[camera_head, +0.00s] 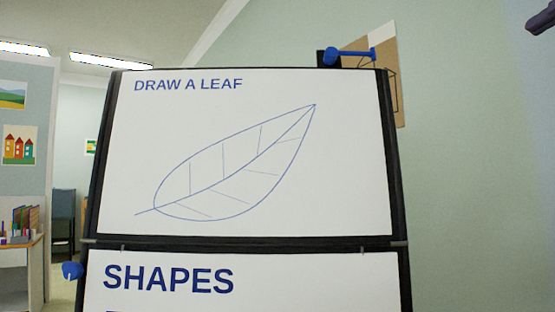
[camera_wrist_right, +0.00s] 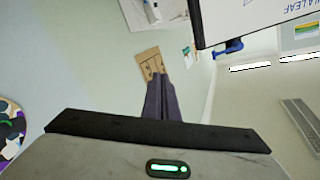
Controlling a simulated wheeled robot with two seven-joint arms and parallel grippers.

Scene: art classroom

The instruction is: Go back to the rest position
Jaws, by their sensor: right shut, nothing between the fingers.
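My right gripper (camera_head: 540,20) shows only as a dark tip at the top right corner of the head view, in front of the bare wall and apart from the board. In the right wrist view its two dark fingers (camera_wrist_right: 163,98) are pressed together with nothing between them. My left gripper is in neither view. The whiteboard (camera_head: 340,200) stands upright in the head view with "DRAW A LEAF" and a blue leaf outline. Its corner also shows at the upper right of the right wrist view (camera_wrist_right: 235,18).
A lower panel (camera_head: 300,285) reads "SHAPES". Blue knobs (camera_head: 345,55) sit at the stand's upper right and lower left. A brown picture (camera_head: 383,70) hangs on the wall behind. A desk (camera_head: 30,255) with art supplies and a blue chair (camera_head: 63,220) stand at left. The right side is clear.

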